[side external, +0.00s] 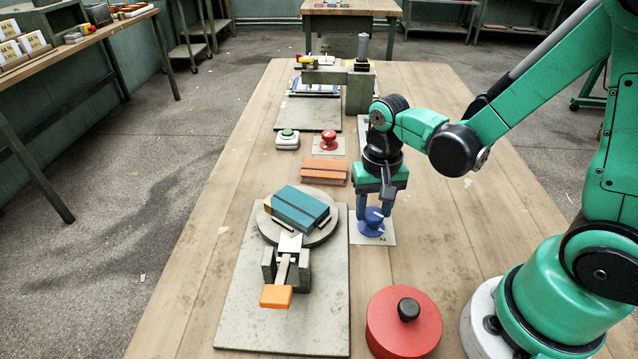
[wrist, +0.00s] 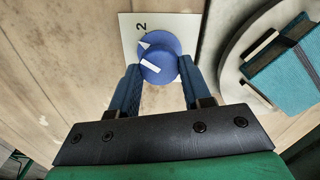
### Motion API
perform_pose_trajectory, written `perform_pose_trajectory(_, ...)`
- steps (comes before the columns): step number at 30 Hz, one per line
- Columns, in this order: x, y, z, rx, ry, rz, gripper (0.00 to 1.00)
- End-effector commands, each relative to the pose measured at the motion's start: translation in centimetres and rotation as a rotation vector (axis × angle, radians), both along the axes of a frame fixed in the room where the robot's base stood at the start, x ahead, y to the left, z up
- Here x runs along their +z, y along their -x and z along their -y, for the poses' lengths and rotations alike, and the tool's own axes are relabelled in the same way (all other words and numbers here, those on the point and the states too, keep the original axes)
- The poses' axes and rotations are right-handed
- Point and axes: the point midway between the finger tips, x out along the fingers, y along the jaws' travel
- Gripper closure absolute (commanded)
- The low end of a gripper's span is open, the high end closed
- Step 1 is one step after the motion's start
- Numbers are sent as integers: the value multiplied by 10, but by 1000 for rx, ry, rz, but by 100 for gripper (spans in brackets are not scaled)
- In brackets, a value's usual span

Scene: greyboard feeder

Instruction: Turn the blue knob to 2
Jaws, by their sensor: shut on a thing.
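The blue knob (side external: 371,226) stands on a pale plate (side external: 388,238) on the table, right of the turntable. In the wrist view the blue knob (wrist: 166,47) carries a white bar and a small white pointed mark at its upper-left edge. That mark faces roughly towards the printed 2 (wrist: 141,26) on the plate. My gripper (side external: 374,209) points down over the knob, and its blue fingers are shut on it from both sides. The wrist view shows my gripper (wrist: 160,68) with one finger at each side of the knob. Other plate markings are hidden or unreadable.
A turntable (side external: 323,237) with a teal book-like block (side external: 299,207) stands close left. An orange-handled clamp (side external: 276,296) and a round red lidded pot (side external: 398,325) are nearer the camera.

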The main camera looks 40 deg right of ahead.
Motion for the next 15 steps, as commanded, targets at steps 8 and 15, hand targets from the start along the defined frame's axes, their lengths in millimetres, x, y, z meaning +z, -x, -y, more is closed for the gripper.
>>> perform_pose_trajectory(8, 0, 0, 0, -220, 0, 0, 100)
perform_pose_trajectory(15, 0, 1, 0, -344, 0, 0, 100)
